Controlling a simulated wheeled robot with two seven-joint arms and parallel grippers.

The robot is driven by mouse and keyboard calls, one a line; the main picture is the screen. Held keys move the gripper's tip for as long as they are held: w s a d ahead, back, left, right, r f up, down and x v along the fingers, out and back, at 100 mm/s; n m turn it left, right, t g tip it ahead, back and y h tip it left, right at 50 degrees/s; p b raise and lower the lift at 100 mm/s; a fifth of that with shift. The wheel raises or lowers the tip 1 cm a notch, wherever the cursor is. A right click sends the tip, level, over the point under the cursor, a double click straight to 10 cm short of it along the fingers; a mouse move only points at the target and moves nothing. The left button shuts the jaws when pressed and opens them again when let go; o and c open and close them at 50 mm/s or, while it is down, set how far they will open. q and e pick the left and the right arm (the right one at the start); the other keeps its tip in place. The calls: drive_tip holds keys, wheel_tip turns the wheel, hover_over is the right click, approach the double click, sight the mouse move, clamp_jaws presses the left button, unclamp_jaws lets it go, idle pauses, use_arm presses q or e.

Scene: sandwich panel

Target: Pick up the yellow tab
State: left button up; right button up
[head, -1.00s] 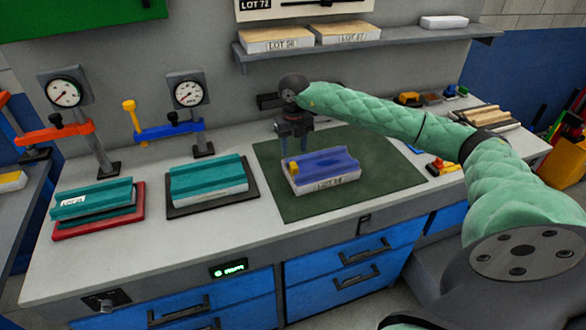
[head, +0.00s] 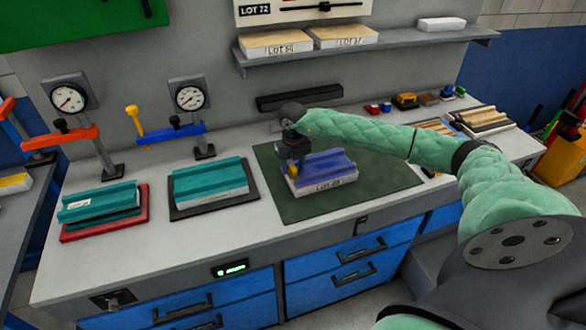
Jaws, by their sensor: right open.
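The yellow tab (head: 293,169) sits at the left end of the blue-topped panel block, which has a white, lot-labelled base (head: 325,184). The block lies on the dark green mat (head: 380,185). My right gripper (head: 292,166) is lowered over that left end, its open fingers at the tab. The gripper partly hides the tab, and I cannot tell whether the fingers touch it. My left gripper is not in view.
Two teal-topped blocks stand to the left, one on a red tray (head: 146,213) and one on a dark tray (head: 254,190). Gauge stands with orange (head: 60,136) and blue clamps rise behind them. Small parts and wooden strips (head: 480,120) lie at the back right.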

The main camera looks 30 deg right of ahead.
sight(295, 167)
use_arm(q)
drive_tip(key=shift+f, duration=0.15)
use_arm(e)
drive_tip(key=shift+f, duration=0.2)
drive_tip(key=shift+c, duration=0.4)
clamp_jaws()
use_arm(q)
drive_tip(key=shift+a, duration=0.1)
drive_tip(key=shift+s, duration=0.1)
use_arm(e)
drive_tip(key=shift+r, duration=0.1)
